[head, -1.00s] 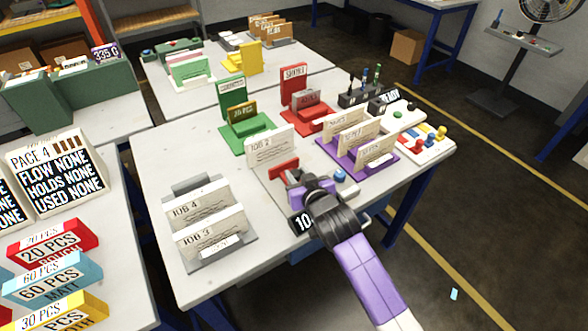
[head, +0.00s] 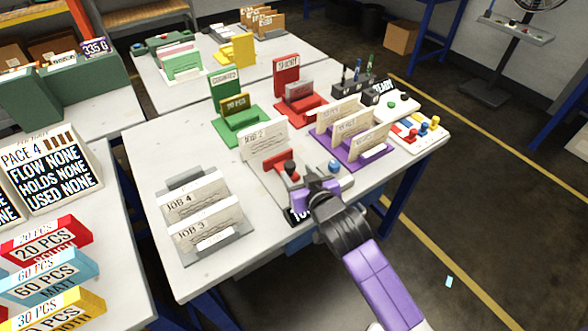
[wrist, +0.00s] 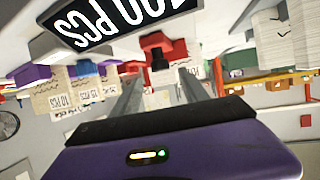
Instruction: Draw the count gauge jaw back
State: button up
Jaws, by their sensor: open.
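The count gauge is a pale plate on the grey table with a red jaw (head: 281,182) carrying a dark knob (head: 291,167). The red jaw also shows in the wrist view (wrist: 165,50), ahead of my fingers. A black display reading "100 PCS" (wrist: 110,22) appears upside down there; in the head view my gripper mostly hides it. The JOB 2 card (head: 264,144) stands behind the jaw. My gripper (head: 316,180) is open and empty, just right of the jaw and apart from the knob. Its two grey fingers (wrist: 163,92) have nothing between them.
A blue button (head: 334,166) is close to my gripper. A purple rack of cards (head: 347,160) stands to the right, and a grey rack with JOB 3 and JOB 4 (head: 220,247) to the left. Green (head: 241,137) and red (head: 300,115) stands are behind.

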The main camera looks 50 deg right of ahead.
jog(key=shift+v, duration=1.55)
jog(key=s+a+r+n+t+y, duration=0.1)
jog(key=s+a+r+n+t, duration=0.25)
jog(key=a+r, duration=0.3)
jog(key=s+a+y, duration=0.1)
jog(key=s+a, duration=0.3)
jog(key=s, duration=0.3)
jog(key=s+a+n+y, duration=0.1)
jog(key=s+a, duration=0.3)
jog(key=s, duration=0.4)
jog(key=s+a+f+n+y, duration=0.1)
jog(key=s+a+y, duration=0.2)
jog(key=s, duration=0.4)
jog(key=shift+s+a, duration=0.25)
jog(key=shift+a, duration=0.35)
jog(key=shift+f+g, duration=0.1)
jog(key=shift+g, duration=0.15)
